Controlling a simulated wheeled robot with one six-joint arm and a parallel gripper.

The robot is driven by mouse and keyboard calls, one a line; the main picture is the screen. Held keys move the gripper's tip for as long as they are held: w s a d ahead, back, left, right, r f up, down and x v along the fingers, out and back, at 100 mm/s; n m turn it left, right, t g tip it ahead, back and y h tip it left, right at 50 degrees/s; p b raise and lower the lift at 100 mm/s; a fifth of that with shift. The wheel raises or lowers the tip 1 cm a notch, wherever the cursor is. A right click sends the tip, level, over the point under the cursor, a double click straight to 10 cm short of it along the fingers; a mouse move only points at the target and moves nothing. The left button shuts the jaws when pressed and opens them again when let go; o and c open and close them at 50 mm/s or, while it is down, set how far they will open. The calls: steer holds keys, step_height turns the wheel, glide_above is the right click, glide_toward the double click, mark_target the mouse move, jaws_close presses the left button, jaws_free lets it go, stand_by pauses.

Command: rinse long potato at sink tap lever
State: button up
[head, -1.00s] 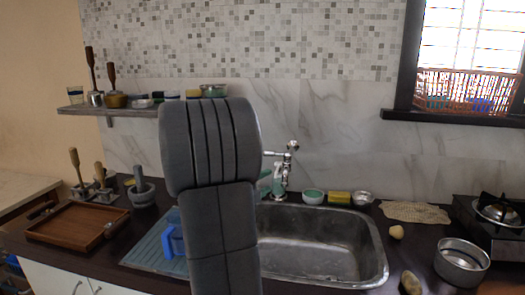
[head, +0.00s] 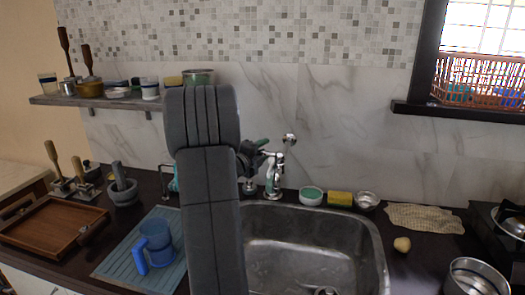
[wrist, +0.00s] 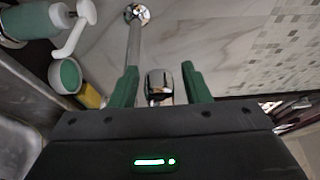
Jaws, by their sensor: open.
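The chrome tap (head: 272,180) stands behind the sink (head: 375,262). My gripper (head: 266,148) is at the top of the tap, partly hidden behind my arm. In the wrist view my open gripper (wrist: 160,78) has its green fingers on either side of a chrome tap part (wrist: 160,88), probably the lever. Whether the fingers touch it I cannot tell. Nothing is held. A small pale potato (head: 402,244) lies on the counter right of the sink. It looks roundish, and no clearly long potato shows.
A green bowl (head: 311,196), a yellow sponge (head: 340,199) and a metal bowl (head: 366,201) stand right of the tap. A blue mug (head: 154,243) is on the drainboard (head: 112,262). A metal pot (head: 474,280) and stove (head: 508,222) are at right.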

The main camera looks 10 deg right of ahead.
jaws_close()
steer(key=b, duration=0.1)
steer(key=n+t+y+b, duration=0.1)
steer(key=b, duration=0.1)
steer(key=shift+s+a+f+b, duration=0.15)
steer(key=shift+s+f+b, duration=0.1)
steer(key=shift+s+b, duration=0.1)
steer(key=y+b, duration=0.1)
steer(key=n+t+y+b, duration=0.1)
steer(key=s+n+t+y+b, duration=0.1)
steer(key=shift+a+r, duration=0.2)
steer(key=shift+a, duration=0.1)
jaws_free()
